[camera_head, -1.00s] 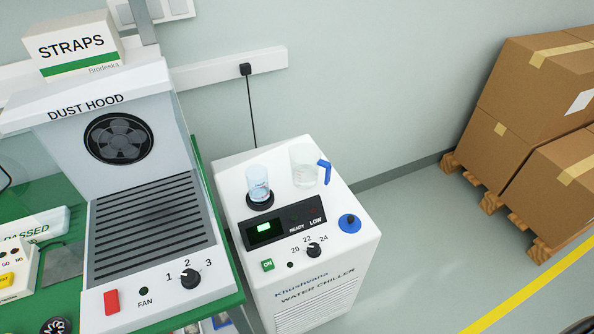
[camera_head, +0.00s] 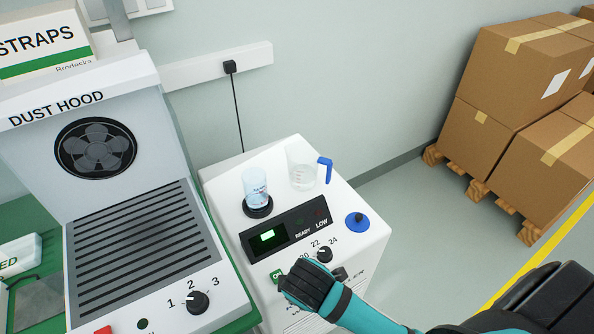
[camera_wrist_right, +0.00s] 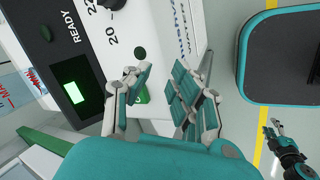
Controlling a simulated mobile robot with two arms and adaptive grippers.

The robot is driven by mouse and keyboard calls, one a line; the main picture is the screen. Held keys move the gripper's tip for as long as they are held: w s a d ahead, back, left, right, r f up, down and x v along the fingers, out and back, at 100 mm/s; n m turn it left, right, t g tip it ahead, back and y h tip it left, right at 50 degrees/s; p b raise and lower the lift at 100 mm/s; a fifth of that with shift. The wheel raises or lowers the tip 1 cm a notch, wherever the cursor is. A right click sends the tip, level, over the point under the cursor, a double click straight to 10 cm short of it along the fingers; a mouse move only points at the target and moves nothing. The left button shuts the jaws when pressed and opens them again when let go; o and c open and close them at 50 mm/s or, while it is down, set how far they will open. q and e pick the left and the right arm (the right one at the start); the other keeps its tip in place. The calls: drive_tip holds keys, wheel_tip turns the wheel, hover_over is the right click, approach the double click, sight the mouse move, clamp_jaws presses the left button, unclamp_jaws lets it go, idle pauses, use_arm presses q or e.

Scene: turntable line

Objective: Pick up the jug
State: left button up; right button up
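The jug (camera_head: 302,168) is clear, with a blue handle (camera_head: 325,170) on its right side. It stands upright on top of the white water chiller (camera_head: 225,187), towards the back. My right gripper (camera_head: 291,283) is in front of the chiller's front panel, apart from the jug and nearer to me. In the right wrist view its fingers (camera_wrist_right: 162,82) are spread, with nothing between them. The jug does not clearly show there. My left gripper (camera_wrist_right: 273,128) shows small at the right of the wrist view; its opening is unclear.
A clear bottle (camera_head: 256,185) stands in a black ring left of the jug. A blue cap (camera_head: 357,221) sits on the chiller's right side. The dust hood (camera_head: 125,90) stands close on the left. Cartons (camera_head: 520,75) on pallets are at the right, with open floor between.

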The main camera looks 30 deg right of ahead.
sight(329, 172)
drive_tip(key=w+r+n+h, duration=0.1)
drive_tip(key=w+n, duration=0.1)
drive_tip(key=w+d+r+n+t+h, duration=0.1)
drive_tip(key=w+n, duration=0.1)
drive_tip(key=w+d+r+n+t+h, duration=0.1)
drive_tip(key=w+n, duration=0.2)
drive_tip(key=shift+d+r+h, duration=0.15)
drive_tip(key=shift+r+h, duration=0.1)
drive_tip(key=shift+h, duration=0.05)
drive_tip(key=w+d+r+n+h+b, duration=0.1)
drive_tip(key=w+d+n+h, duration=0.1)
drive_tip(key=w+d, duration=0.1)
drive_tip(key=w+d+r+n+t+h+b, duration=0.1)
drive_tip(key=w+d+r+n, duration=0.1)
drive_tip(key=w+d, duration=0.1)
drive_tip(key=w+d+r+n+t+h+b, duration=0.1)
drive_tip(key=w+d+r+n+h, duration=0.1)
drive_tip(key=w+d, duration=0.1)
drive_tip(key=shift+w+d+r+n+h, duration=0.1)
drive_tip(key=shift+d+r+n+h, duration=0.05)
drive_tip(key=shift+d+n+h, duration=0.2)
drive_tip(key=x, duration=0.7)
drive_tip(key=shift+w+d, duration=0.15)
drive_tip(key=shift+w, duration=0.2)
drive_tip(key=shift+p+x, duration=0.35)
drive_tip(key=shift+x, duration=2.85)
drive_tip(key=shift+c, duration=0.3)
clamp_jaws()
